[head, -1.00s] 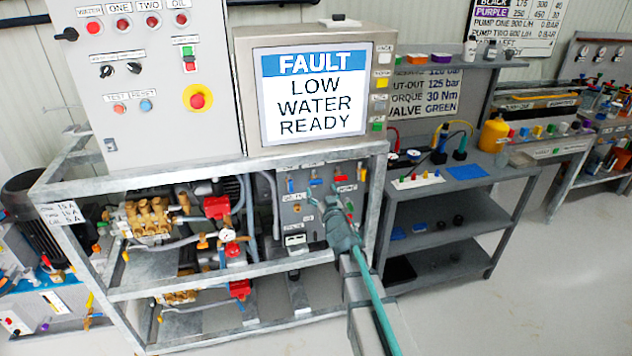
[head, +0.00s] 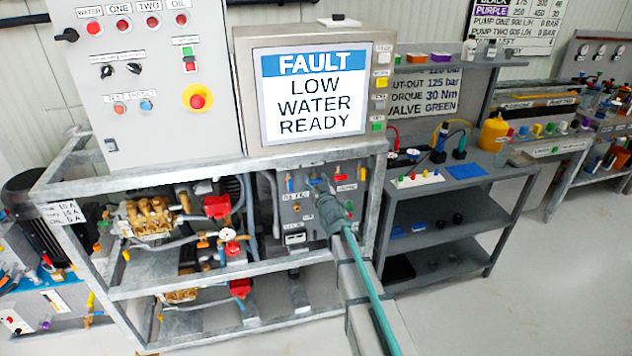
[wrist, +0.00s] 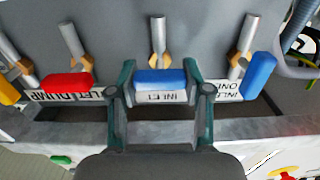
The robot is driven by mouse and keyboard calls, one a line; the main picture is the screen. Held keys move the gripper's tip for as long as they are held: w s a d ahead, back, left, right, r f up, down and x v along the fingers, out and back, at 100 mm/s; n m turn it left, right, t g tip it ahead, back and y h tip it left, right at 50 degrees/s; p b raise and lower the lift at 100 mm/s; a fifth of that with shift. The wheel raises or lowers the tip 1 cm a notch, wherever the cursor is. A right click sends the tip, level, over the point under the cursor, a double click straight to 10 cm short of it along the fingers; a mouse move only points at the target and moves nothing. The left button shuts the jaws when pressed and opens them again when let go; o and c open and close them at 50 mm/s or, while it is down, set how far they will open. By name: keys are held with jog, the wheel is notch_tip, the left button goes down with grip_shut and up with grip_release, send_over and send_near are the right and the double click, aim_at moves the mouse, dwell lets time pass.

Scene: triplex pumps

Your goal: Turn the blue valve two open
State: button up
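A blue valve handle (wrist: 160,82) lies crosswise in the middle of the wrist view, on a metal stem with a brass fitting, above an upside-down label reading INLET. My gripper (wrist: 160,72) is open, with one finger at each end of this handle; I cannot tell whether they touch it. A second blue handle (wrist: 260,76) stands tilted to the right of the gripper, outside it. In the head view my gripper (head: 322,187) is at the valve panel (head: 296,212) and partly hides the handles there. Another blue handle (head: 290,185) shows left of it.
A red handle (wrist: 66,83) and a yellow handle (wrist: 7,92) are left of the gripper in the wrist view. A metal frame rail (wrist: 60,132) runs in front of the panel. The screen (head: 312,90) above reads FAULT LOW WATER READY. A grey bench (head: 440,205) stands right.

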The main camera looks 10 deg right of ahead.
jog(key=c, duration=0.4)
jog(key=shift+o, duration=0.2)
jog(key=shift+n, duration=0.4)
jog(key=n+b, duration=0.2)
jog(key=n, duration=0.1)
jog(key=shift+f+n, duration=0.15)
jog(key=shift+n, duration=0.15)
jog(key=n+b, duration=0.2)
jog(key=n, duration=0.2)
jog(key=shift+a+n, duration=0.15)
jog(key=shift+n, duration=0.15)
jog(key=n+b, duration=0.1)
jog(key=n, duration=0.3)
jog(key=shift+b, duration=0.4)
jog(key=shift+n+b, duration=0.7)
jog(key=shift+n, duration=1.8)
jog(key=o, duration=1.2)
